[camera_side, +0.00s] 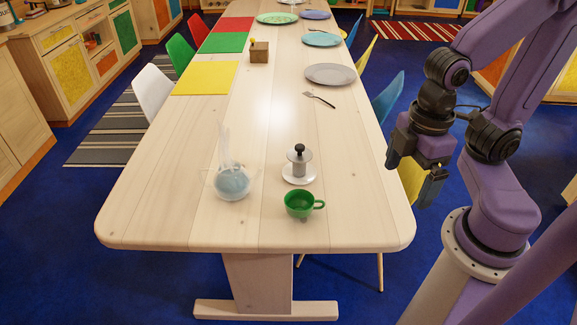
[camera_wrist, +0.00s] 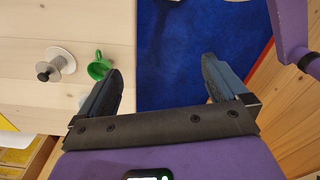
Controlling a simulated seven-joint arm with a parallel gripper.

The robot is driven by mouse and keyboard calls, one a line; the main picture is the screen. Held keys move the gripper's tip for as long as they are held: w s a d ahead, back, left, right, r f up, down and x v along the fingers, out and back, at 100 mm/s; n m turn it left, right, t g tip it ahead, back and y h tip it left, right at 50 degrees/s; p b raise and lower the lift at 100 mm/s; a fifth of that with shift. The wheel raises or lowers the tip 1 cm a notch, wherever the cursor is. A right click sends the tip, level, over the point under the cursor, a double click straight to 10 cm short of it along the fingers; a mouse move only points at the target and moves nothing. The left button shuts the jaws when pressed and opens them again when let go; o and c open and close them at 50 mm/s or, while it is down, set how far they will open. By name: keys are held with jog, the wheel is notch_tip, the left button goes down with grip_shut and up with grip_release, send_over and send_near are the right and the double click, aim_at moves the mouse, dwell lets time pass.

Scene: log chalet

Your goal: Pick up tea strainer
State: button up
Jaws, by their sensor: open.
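The tea strainer appears to be the grey metal cylinder with a black knob (camera_side: 298,163), standing upright on a small white saucer (camera_side: 298,180) near the table's front end. In the wrist view the strainer (camera_wrist: 55,67) and its saucer (camera_wrist: 67,58) show at the left. My gripper (camera_side: 412,178) is open and empty, beyond the table's right edge and clear of the strainer. In the wrist view its fingers (camera_wrist: 163,72) are spread over the blue floor beside the table edge.
A green cup (camera_side: 299,204) stands just in front of the strainer. A clear glass pot with blue-grey contents (camera_side: 232,183) stands to its left. A fork (camera_side: 320,99) and grey plate (camera_side: 331,75) lie farther back. The table's right front is clear. Chairs stand along both sides.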

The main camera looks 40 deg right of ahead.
jog(key=w+a+m, duration=0.3)
jog(key=w+m, duration=0.5)
jog(key=w, duration=0.2)
jog(key=m, duration=2.4)
send_over(300, 146)
notch_tip(300, 146, down, 9)
notch_tip(300, 146, down, 11)
jog(key=shift+r, duration=0.2)
jog(key=shift+d+f, duration=0.1)
jog(key=shift+f, duration=2.9)
jog(key=c, duration=0.8)
